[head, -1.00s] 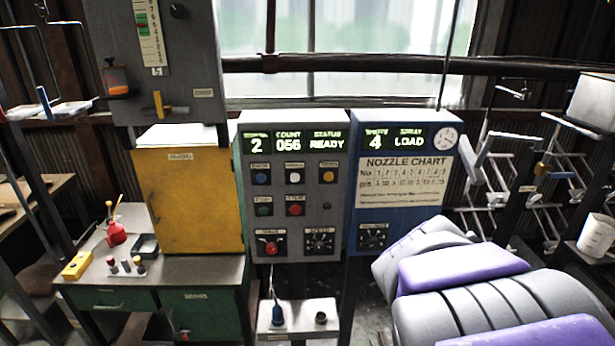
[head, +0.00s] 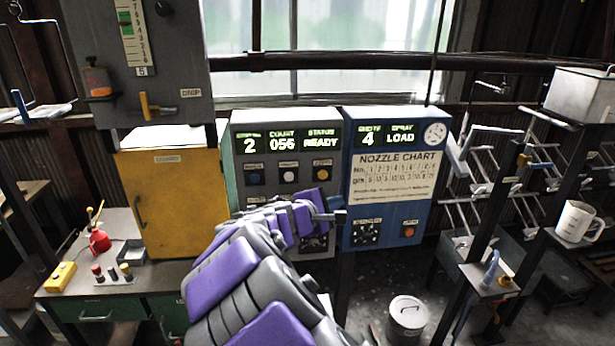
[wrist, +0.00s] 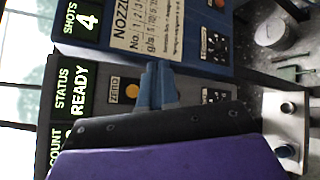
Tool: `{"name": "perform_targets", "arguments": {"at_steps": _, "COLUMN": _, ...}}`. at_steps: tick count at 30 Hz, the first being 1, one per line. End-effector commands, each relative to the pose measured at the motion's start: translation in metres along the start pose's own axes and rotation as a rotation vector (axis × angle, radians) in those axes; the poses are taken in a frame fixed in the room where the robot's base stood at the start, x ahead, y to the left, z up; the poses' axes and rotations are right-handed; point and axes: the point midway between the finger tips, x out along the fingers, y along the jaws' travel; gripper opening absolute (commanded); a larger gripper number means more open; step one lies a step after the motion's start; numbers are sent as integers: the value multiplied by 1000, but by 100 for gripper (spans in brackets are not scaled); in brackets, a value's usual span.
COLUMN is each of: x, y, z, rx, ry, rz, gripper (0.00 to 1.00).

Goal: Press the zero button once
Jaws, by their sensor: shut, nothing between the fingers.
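The zero button is a round orange-yellow button (head: 321,173) at the right of the upper button row on the grey panel (head: 240,150). In the wrist view the button (wrist: 133,91) sits beside its ZERO label, and the picture is turned sideways. My gripper (head: 337,215) is in front of the panel's right edge, below and slightly right of the button. In the wrist view the gripper fingers (wrist: 155,75) are shut and empty, close beside the button in the picture. I cannot tell the depth gap. My arm hides the lower part of the panel.
The panel displays (head: 282,143) read 2, 056 and READY. A blue nozzle chart panel (head: 395,185) stands right of it, with a knob and an orange button. A yellow cabinet (head: 180,200) is to the left. A black button (head: 255,177) and a white button (head: 288,175) share the row.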

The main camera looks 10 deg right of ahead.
Motion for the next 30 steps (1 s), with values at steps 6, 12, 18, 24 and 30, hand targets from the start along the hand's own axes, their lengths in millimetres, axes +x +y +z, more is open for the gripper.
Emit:
{"name": "perform_targets", "arguments": {"at_steps": 6, "x": -1, "y": 6, "z": -14, "rx": -33, "ry": 19, "rz": 30, "gripper": 0}}
{"name": "perform_targets", "arguments": {"at_steps": 12, "x": -5, "y": 7, "z": -17, "rx": -36, "ry": 17, "rz": 33, "gripper": 0}}
{"name": "perform_targets", "arguments": {"at_steps": 18, "x": -5, "y": 8, "z": -18, "rx": -36, "ry": 17, "rz": 33, "gripper": 0}}
{"name": "perform_targets", "arguments": {"at_steps": 24, "x": 3, "y": 13, "z": -22, "rx": -34, "ry": 18, "rz": 32, "gripper": 0}}
{"name": "perform_targets", "arguments": {"at_steps": 30, "x": 19, "y": 23, "z": -32, "rx": -33, "ry": 16, "rz": 29, "gripper": 0}}
